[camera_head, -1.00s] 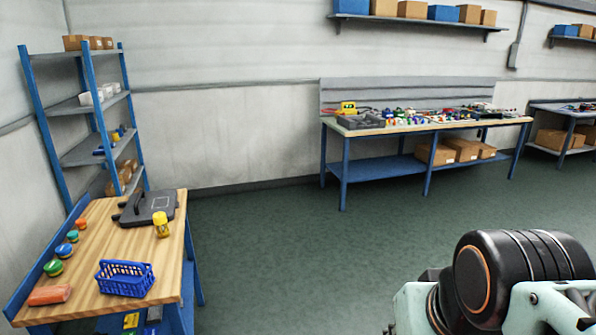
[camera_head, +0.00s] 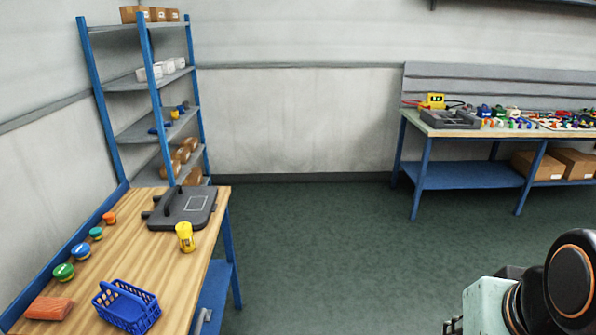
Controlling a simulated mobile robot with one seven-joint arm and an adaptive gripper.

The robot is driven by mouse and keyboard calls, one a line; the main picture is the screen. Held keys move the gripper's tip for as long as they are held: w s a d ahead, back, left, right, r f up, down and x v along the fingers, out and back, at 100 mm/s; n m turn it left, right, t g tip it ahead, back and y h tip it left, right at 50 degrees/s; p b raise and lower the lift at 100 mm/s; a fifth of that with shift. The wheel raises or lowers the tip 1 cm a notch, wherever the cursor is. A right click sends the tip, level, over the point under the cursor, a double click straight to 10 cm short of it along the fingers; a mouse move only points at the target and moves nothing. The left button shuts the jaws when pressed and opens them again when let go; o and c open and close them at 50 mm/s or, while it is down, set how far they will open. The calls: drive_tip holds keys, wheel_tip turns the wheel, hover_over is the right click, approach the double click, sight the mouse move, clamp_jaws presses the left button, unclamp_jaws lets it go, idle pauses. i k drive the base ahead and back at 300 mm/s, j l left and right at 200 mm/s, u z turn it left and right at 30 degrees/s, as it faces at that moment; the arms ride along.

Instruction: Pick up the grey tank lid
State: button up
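The grey tank lid (camera_head: 184,207) lies flat near the far end of the wooden-topped workbench (camera_head: 150,262) on the left. It is a dark grey slab with a black handle on top and dark tabs at its left edge. Part of my arm shows at the lower right, well away from the bench. My gripper is outside the view.
A blue basket (camera_head: 127,306), a reddish block (camera_head: 49,308) and several small round lids share the bench. A blue shelf rack (camera_head: 158,131) stands behind. The green floor (camera_head: 310,240) right of the bench is clear.

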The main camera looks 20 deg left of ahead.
sight(195, 205)
drive_tip(key=i+u, duration=0.2)
drive_tip(key=i, duration=0.35)
drive_tip(key=i+l+u, duration=0.1)
drive_tip(key=i+u, duration=0.15)
drive_tip(key=i, duration=0.3)
drive_tip(key=i+u, duration=0.25)
drive_tip(key=i, duration=0.3)
drive_tip(key=i+l+u, duration=0.1)
drive_tip(key=i+u, duration=0.15)
drive_tip(key=i, duration=0.3)
drive_tip(key=i+u, duration=0.35)
drive_tip(key=i+j+u, duration=0.1)
drive_tip(key=u, duration=0.25)
drive_tip(key=i+l+u, duration=0.1)
drive_tip(key=i+u, duration=0.25)
drive_tip(key=i+j, duration=0.1)
drive_tip(key=i, duration=0.35)
drive_tip(key=z, duration=0.25)
drive_tip(key=u, duration=0.2)
